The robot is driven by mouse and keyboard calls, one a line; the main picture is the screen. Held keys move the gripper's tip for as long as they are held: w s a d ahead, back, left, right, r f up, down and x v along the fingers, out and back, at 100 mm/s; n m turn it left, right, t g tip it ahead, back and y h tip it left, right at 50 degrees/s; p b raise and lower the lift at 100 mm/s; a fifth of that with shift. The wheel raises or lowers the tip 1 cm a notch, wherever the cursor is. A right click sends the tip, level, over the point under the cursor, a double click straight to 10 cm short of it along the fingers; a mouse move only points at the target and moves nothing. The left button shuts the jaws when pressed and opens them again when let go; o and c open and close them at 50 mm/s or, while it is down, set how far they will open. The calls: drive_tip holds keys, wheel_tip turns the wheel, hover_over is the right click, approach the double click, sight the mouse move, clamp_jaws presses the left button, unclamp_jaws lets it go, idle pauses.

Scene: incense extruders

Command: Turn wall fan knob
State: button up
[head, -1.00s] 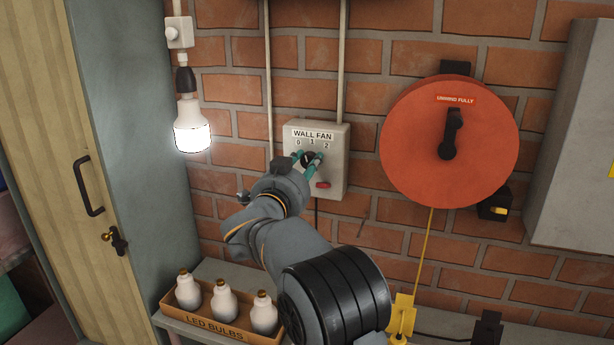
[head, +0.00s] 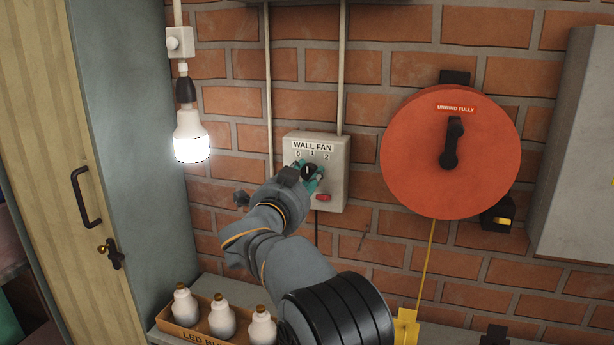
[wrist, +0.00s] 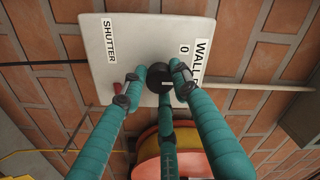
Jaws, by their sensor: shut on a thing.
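The wall fan box (head: 335,155) is a pale panel on the brick wall, labelled WALL FAN with positions 0, 1 and 2. Its dark round knob (head: 308,171) sits below the numbers; a pale mark shows on the knob in the head view. My gripper (head: 311,180) is at the knob with its teal fingers around it. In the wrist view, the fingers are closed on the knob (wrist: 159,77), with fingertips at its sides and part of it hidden. A red switch (head: 323,197) is just below the knob, apart from the fingers.
A red reel (head: 485,150) labelled UNWIND FULLY hangs to the right with a yellow cord. A lit bulb (head: 190,138) hangs to the left. A box of LED bulbs (head: 167,325) stands on the shelf below my arm. A grey cabinet (head: 585,140) is far right.

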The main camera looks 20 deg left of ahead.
drive_tip(key=o, duration=0.9)
drive_tip(key=shift+a+f, duration=0.15)
drive_tip(key=shift+f, duration=0.1)
drive_tip(key=shift+c, duration=0.2)
drive_tip(key=shift+r, duration=0.1)
drive_tip(key=s, duration=1.2)
drive_tip(key=w, duration=1.2)
drive_tip(key=shift+r, duration=0.1)
